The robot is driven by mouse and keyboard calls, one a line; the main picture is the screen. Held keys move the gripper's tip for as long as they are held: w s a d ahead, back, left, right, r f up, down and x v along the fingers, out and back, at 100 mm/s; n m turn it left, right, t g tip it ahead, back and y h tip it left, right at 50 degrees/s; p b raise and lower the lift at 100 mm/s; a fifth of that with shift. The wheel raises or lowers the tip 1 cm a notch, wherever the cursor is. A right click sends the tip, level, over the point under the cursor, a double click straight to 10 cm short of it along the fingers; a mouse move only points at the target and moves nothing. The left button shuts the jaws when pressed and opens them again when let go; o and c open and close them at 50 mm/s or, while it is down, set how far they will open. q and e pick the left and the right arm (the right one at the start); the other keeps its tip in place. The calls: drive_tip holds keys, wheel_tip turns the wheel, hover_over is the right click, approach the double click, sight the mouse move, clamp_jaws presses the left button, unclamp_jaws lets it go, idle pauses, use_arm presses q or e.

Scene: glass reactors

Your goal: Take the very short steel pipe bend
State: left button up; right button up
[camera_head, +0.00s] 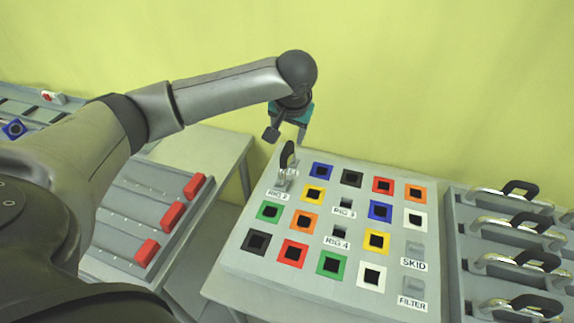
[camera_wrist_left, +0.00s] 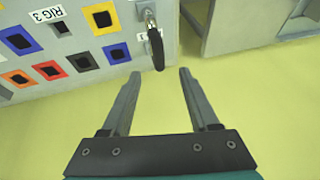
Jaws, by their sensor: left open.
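A short steel pipe bend (camera_head: 281,180) with a black handle (camera_head: 288,155) stands on the grey panel at its far left corner, by the RIG 2 label. The left wrist view also shows the bend's steel part (camera_wrist_left: 148,17) and its black handle (camera_wrist_left: 156,48). My left gripper (camera_head: 286,136) is open and empty, just above and beyond the handle. In the left wrist view the handle's end lies just ahead of the gap between my fingertips (camera_wrist_left: 158,73), apart from both fingers. My right gripper is not in view.
The grey panel (camera_head: 229,248) has several coloured square sockets. A rack (camera_head: 454,235) at the right holds several steel bends with black handles. A left tray holds red blocks (camera_head: 171,216). The yellow wall (camera_head: 420,80) stands behind; the space above the panel is clear.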

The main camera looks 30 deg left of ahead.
sight(287, 148)
use_arm(q)
drive_tip(key=b+x, duration=0.1)
drive_tip(key=x, duration=0.7)
drive_tip(key=shift+w+d+f, duration=0.1)
clamp_jaws()
idle(0.4)
idle(1.0)
